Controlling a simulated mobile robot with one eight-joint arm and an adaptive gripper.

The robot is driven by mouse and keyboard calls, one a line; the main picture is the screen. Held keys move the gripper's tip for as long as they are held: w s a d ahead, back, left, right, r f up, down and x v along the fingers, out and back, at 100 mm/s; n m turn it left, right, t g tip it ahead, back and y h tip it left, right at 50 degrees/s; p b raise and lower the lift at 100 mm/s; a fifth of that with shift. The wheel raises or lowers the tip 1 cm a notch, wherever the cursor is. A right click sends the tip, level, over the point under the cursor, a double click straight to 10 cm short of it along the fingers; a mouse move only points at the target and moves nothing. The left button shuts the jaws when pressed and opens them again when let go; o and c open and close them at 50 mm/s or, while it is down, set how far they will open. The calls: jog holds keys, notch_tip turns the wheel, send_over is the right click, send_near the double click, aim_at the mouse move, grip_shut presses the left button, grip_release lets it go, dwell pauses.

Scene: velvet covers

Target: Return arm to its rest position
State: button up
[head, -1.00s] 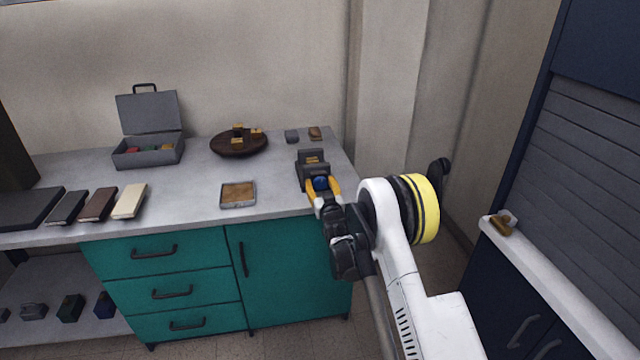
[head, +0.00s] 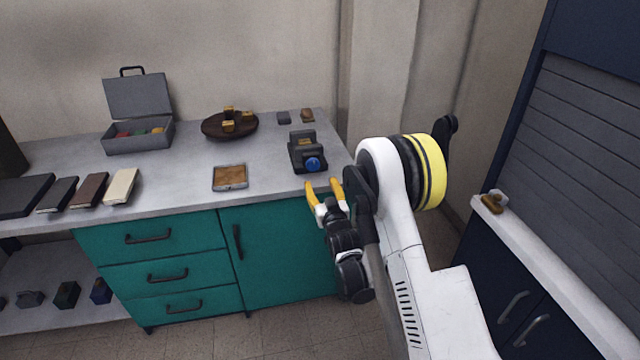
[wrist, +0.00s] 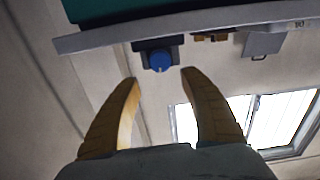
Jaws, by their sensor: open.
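My gripper (head: 323,186) is open and empty, with its yellow fingers spread, just off the front edge of the grey counter (head: 270,185). In the wrist view the two fingers (wrist: 160,82) stand apart with nothing between them. Past the fingertips is a dark device (head: 304,143) with a round blue knob (head: 313,164), standing at the right end of the counter. The blue knob also shows in the wrist view (wrist: 159,61). The gripper does not touch it.
On the counter are a small framed tray (head: 230,177), a round wooden stand (head: 212,128), an open grey case (head: 139,143) and several books (head: 121,186). Teal drawers (head: 160,265) are below. A dark shuttered cabinet (head: 590,150) with a white ledge stands at the right.

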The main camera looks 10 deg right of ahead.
jog(key=s+r+g, duration=0.6)
jog(key=s+r, duration=0.8)
jog(key=r, duration=0.2)
jog(key=s+f+g, duration=0.3)
jog(key=s+g, duration=0.2)
jog(key=s, duration=2.3)
jog(key=shift+s, duration=0.15)
